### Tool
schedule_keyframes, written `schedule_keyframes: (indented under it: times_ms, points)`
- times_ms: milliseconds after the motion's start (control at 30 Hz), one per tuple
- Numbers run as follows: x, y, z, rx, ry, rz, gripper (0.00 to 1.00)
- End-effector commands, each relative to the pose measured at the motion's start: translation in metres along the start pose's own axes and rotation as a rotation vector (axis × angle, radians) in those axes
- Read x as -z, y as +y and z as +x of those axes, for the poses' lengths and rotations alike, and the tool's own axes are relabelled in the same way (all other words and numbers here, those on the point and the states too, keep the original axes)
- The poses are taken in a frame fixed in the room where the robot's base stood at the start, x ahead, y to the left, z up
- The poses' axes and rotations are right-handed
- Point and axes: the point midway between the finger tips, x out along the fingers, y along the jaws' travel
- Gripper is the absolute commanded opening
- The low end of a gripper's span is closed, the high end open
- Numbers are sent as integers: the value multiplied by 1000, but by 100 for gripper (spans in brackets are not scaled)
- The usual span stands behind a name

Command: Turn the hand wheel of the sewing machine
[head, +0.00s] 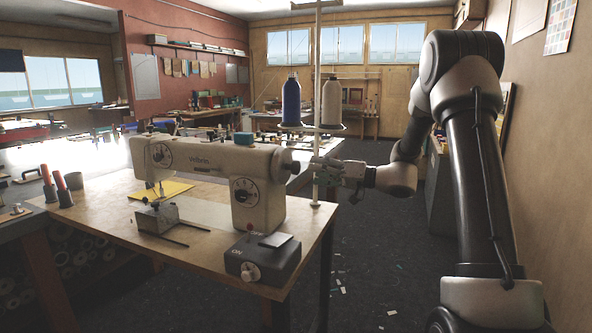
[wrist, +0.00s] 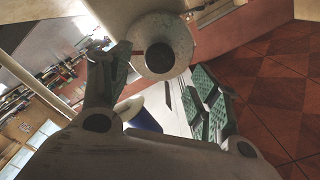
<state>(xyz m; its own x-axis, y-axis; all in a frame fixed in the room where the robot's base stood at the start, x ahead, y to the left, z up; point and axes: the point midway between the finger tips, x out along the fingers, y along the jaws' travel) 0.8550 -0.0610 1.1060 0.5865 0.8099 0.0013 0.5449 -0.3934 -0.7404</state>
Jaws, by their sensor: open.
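The cream sewing machine (head: 215,170) stands upright on a wooden table. Its hand wheel (head: 293,167) is at the right end of the machine. My gripper (head: 320,171) is open at the right of the wheel, close to it, with its fingers pointing left at it. In the wrist view, a pale round disc with a dark centre, which looks like the hand wheel (wrist: 161,52), is near the top between my open fingers (wrist: 158,88). Nothing is held. I cannot tell whether a finger touches the wheel.
A thread stand pole (head: 316,100) with a blue cone (head: 291,101) and a cream cone (head: 331,101) rises close behind my gripper. A dark control box (head: 262,258) sits at the front of the wooden table (head: 110,210). The dark floor right of the table is mostly clear.

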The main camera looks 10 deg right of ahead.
Motion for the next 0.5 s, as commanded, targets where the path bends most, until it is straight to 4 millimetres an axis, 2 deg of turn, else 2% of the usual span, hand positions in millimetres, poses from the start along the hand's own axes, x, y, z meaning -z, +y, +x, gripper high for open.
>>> schedule_keyframes:
  times_ms: [100,200,333,500]
  points:
    - [0,0,0,-2,0,-203,62]
    - [0,0,1,-2,0,-293,62]
    - [-1,0,12,0,-2,-322,62]
    - [-1,0,40,1,-3,-321,62]
